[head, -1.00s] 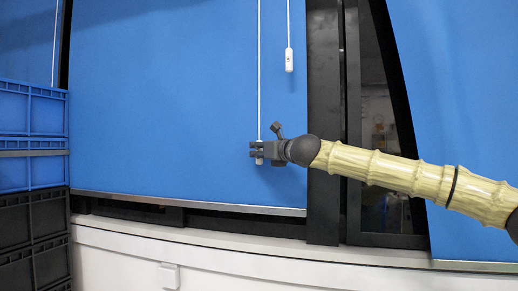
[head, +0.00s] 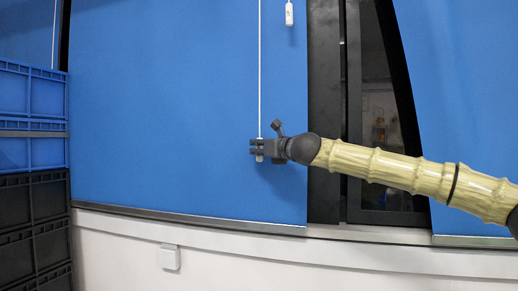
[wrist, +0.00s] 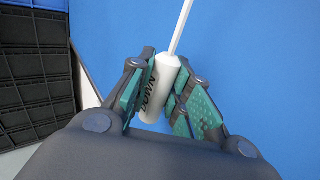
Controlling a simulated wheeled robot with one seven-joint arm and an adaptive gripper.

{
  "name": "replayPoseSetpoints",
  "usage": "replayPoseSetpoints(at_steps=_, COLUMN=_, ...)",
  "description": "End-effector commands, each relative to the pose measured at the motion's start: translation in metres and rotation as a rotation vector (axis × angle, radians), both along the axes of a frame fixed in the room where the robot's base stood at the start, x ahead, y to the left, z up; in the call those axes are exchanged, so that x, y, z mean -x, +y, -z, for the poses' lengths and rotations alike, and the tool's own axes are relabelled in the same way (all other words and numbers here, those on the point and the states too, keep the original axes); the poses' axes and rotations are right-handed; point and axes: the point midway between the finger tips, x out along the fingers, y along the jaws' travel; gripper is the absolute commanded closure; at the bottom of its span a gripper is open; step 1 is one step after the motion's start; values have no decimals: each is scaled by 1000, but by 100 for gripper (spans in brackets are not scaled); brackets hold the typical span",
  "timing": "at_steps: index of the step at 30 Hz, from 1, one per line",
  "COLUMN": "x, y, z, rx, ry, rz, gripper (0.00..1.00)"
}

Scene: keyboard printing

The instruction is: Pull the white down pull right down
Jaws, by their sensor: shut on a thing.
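The white down pull (wrist: 160,88) is a small cylinder marked "DOWN", hanging on a white cord. In the wrist view it sits tilted between the teal pads of my gripper (wrist: 158,100), which is shut on it. In the head view my gripper (head: 257,150) is in front of the blue blind (head: 160,120), and only the lower tip of the pull (head: 259,159) shows below the fingers. The cord (head: 260,70) runs straight up from it. A second white pull (head: 289,14) hangs at the top, right of the cord.
Stacked blue and black crates (head: 33,150) stand at the left. A white sill (head: 200,228) runs below the blind. A dark window frame (head: 325,100) and another blue blind (head: 460,80) are at the right.

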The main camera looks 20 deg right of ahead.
Motion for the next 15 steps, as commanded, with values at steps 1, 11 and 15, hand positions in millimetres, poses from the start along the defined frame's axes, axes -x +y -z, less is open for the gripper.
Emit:
replayPoseSetpoints(at_steps=1, x=-1, y=0, z=8, rx=1, ry=10, rz=0, gripper=100)
replayPoseSetpoints(at_steps=11, x=-1, y=2, z=6, rx=1, ry=7, rz=-1, gripper=58)
replayPoseSetpoints(at_steps=15, x=-1, y=2, z=5, rx=1, ry=6, rz=-2, gripper=58)
